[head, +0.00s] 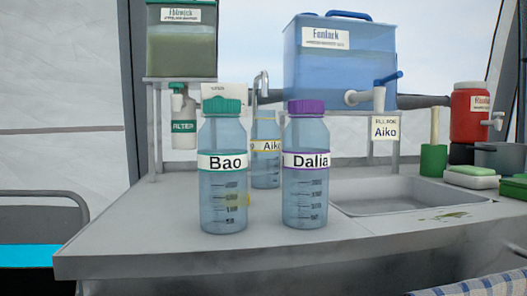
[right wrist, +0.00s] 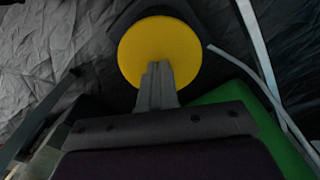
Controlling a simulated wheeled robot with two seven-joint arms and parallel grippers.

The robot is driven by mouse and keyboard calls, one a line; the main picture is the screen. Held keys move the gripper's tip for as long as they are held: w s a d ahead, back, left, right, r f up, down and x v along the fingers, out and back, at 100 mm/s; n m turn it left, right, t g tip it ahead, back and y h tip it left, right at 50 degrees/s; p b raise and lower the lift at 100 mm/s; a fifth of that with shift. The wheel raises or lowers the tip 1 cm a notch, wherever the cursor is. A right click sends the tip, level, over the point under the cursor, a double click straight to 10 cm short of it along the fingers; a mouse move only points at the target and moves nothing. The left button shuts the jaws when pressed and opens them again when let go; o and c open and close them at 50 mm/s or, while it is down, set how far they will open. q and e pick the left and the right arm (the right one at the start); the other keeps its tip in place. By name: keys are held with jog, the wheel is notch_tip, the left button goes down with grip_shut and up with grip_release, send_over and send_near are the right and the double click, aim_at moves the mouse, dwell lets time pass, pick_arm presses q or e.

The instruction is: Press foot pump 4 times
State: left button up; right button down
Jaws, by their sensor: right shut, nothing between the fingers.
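The foot pump shows in the right wrist view as a round yellow pad (right wrist: 160,45) on a dark base (right wrist: 185,12). My right gripper (right wrist: 158,70) is shut and empty, its fingertips over the lower middle of the yellow pad. I cannot tell whether the fingertips touch the pad or hover just above it. The pump does not show in the head view, and neither gripper is in that view.
The head view shows a grey counter (head: 130,225) with bottles labelled Bao (head: 222,190), Dalia (head: 305,195) and Aiko (head: 265,165). A blue tank (head: 330,65) stands behind the sink (head: 400,200). Near the pump are a green surface (right wrist: 255,120) and pale bars (right wrist: 262,60).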

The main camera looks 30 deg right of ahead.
jog(key=shift+f+b, duration=1.05)
jog(key=shift+f, duration=1.45)
jog(key=shift+r, duration=0.1)
notch_tip(320, 180, up, 6)
jog(key=p, duration=0.6)
jog(key=shift+f, duration=0.2)
jog(key=shift+f, duration=0.15)
